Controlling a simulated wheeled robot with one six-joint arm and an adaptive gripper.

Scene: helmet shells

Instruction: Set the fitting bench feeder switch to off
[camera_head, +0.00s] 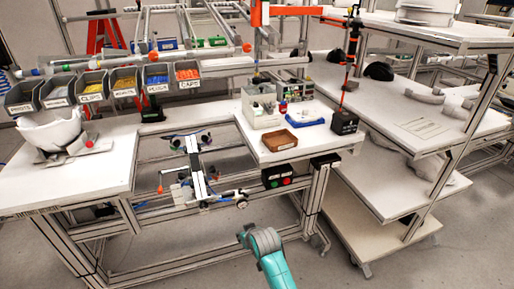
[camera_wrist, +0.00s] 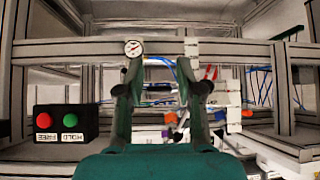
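I cannot pick out the feeder switch with certainty in either view. A black box with one red and one green button (camera_head: 278,177) hangs under the front edge of the fitting bench (camera_head: 330,141). In the wrist view this button box (camera_wrist: 66,123) is at the left, with upside-down labels that appear to read HOLD and FREE. A smaller dark box (camera_head: 325,161) hangs to its right under the same edge, its face unclear. My gripper (camera_wrist: 158,90) is open and empty, its two dark teal fingers apart. It touches nothing I can see.
A round gauge (camera_wrist: 133,48) sits on the bench frame beyond my fingers. A brown tray (camera_head: 278,140) and a blue tray (camera_head: 305,119) lie on the bench top. A helmet shell (camera_head: 52,132) stands at left. Shelving (camera_head: 410,195) stands at right; floor before the bench is clear.

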